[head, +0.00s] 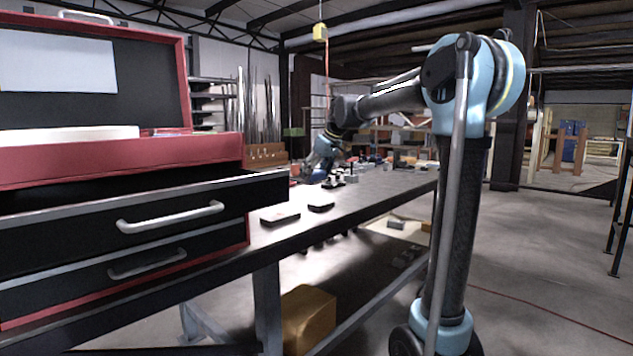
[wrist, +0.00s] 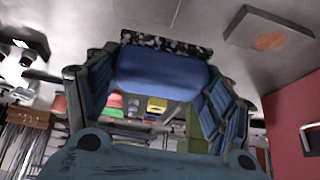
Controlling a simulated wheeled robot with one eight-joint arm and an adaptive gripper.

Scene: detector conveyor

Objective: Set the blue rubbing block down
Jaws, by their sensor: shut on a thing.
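The blue rubbing block (wrist: 160,72) is clasped between the two fingers of my gripper (wrist: 165,78) in the wrist view. A dark speckled strip runs along the block's far edge, close to the grey bench surface. I cannot tell whether it touches the bench. In the head view my gripper (head: 318,166) is low over the workbench (head: 375,188), beyond the open drawer. The block is too small and covered there to make out clearly.
A red toolbox (head: 120,160) with an open drawer (head: 150,215) stands at the left. Two flat dark pieces lie on the bench near it. A flat block with a brown patch (wrist: 268,40) lies beside my gripper. Several small items stand farther back.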

